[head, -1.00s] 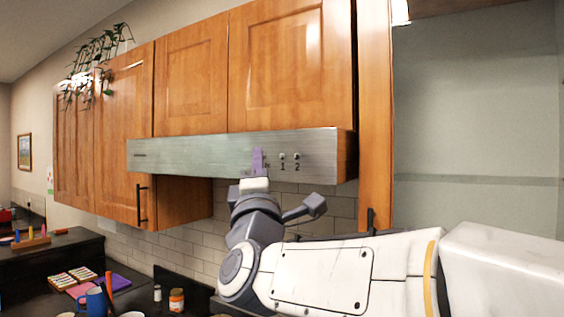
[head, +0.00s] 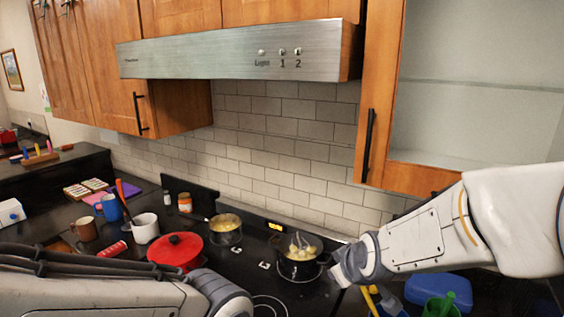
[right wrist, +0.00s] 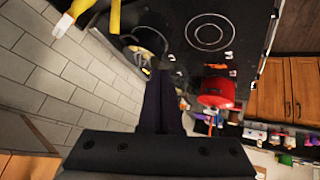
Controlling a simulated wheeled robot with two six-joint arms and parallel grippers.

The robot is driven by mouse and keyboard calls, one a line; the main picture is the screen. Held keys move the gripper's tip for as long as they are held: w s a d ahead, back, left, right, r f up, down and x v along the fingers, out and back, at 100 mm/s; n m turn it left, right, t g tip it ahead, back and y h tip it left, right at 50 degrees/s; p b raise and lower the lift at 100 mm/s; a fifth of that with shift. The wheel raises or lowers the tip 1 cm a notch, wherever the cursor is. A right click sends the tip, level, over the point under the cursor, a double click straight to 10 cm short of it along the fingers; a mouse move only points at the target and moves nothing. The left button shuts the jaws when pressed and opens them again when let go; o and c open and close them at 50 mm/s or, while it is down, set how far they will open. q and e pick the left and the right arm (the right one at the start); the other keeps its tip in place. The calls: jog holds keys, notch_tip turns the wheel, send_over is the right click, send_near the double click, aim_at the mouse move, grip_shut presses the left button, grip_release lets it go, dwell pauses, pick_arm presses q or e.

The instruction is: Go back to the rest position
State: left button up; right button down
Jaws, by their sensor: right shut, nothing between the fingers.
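My right gripper (right wrist: 165,90) is shut and empty; its dark fingers point into the middle of the right wrist view. In the head view my right arm comes in from the right, and its wrist end is low beside a steaming pot (head: 299,268) on the cooktop. Whether it touches the pot cannot be told. My left arm lies across the lower left of the head view; its gripper is not in view. The steel range hood (head: 225,58) with its buttons (head: 282,51) is above, apart from both arms.
A red lidded pot (head: 176,251), a second pot (head: 226,233), a white mug (head: 145,228) and a blue mug (head: 110,207) stand on the dark counter. A blue item (head: 440,290) lies at the right. An open cabinet door (head: 377,110) hangs at upper right.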

jog(key=s+d+f+m+g+h, duration=0.1)
jog(key=s+d+f+m+g, duration=0.55)
jog(key=s, duration=0.55)
jog(key=s+a+f+n+g+b, duration=0.1)
jog(key=s+a+f+n+b, duration=0.2)
jog(key=s+a+n+b, duration=0.4)
jog(key=s+a, duration=0.6)
jog(key=s, duration=0.1)
jog(key=shift+a+y, duration=0.25)
jog(key=shift+y, duration=0.05)
jog(key=shift+w+g, duration=0.1)
jog(key=shift+g, duration=0.15)
